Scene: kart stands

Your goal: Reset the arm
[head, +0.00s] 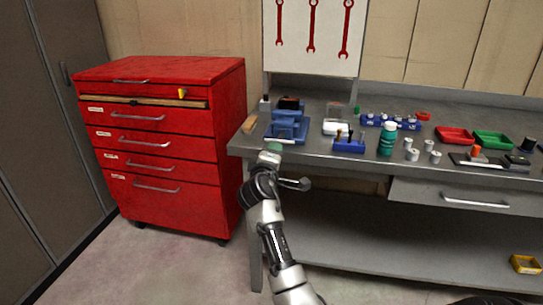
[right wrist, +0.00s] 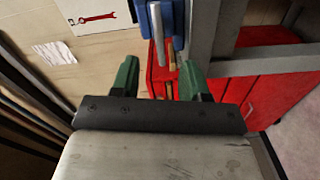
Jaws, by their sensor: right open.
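My right arm rises from the bottom middle of the head view, with its gripper (head: 274,148) at the bench's front edge, just in front of the blue vise (head: 288,127). In the right wrist view the right gripper (right wrist: 158,72) has its two green fingers spread, with nothing held between them. The vise (right wrist: 161,22) shows beyond the fingertips there, with a grey bar hanging in line with the gap. Whether the fingers touch the vise cannot be told. My left gripper is in neither view.
The grey workbench (head: 335,161) carries a green bottle (head: 387,139), a blue holder (head: 349,146), a red tray (head: 455,135), a green tray (head: 493,140) and small parts. A red drawer cabinet (head: 170,130) stands left, its top drawer slightly open. Floor between them is clear.

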